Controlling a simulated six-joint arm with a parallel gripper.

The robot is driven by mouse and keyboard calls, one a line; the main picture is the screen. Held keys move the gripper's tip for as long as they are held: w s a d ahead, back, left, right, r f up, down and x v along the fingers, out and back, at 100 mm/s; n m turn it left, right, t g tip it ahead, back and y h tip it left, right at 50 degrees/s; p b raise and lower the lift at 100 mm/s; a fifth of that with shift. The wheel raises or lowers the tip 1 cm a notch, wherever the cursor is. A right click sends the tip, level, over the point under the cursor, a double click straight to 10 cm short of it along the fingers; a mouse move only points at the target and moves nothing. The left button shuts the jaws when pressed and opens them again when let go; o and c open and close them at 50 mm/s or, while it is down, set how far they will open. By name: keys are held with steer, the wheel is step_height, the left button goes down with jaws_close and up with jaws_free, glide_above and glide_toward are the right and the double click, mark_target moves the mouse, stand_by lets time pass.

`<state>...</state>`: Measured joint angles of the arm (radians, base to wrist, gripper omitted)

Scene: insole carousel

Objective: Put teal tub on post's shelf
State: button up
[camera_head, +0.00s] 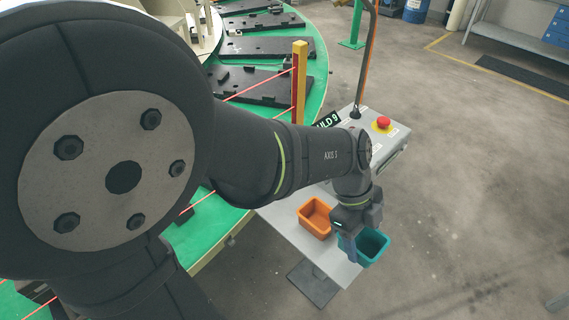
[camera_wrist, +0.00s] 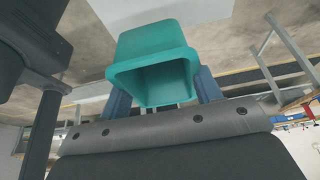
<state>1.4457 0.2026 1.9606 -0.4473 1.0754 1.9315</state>
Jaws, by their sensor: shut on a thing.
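The teal tub (camera_head: 371,246) is held by my gripper (camera_head: 350,238) at the right edge of the grey shelf (camera_head: 334,257). In the wrist view the teal tub (camera_wrist: 155,50) sits between my two blue fingers, which are shut on its sides, and its open mouth faces the camera. In the head view the tub overlaps the shelf's right edge. I cannot tell whether it touches the shelf or hangs above it. My wrist hides part of the tub and shelf.
An orange tub (camera_head: 315,217) stands on the shelf just left of the teal one. Behind is the control box with a red button (camera_head: 383,123) and a thin upright pole (camera_head: 366,65). A yellow post (camera_head: 299,80) with red beams edges the green carousel (camera_head: 315,62). Floor at right is clear.

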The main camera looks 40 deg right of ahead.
mark_target(357, 241)
steer(key=shift+w+d+f, duration=0.35)
steer(key=shift+w+f, duration=0.05)
steer(key=shift+w, duration=0.15)
steer(key=shift+w+d+f, duration=0.3)
steer(key=shift+w+f, duration=0.1)
steer(key=shift+w, duration=0.15)
steer(key=shift+f, duration=2)
steer(key=o, duration=1)
steer(key=shift+f, duration=0.1)
steer(key=shift+c, duration=0.2)
steer(key=v, duration=1.2)
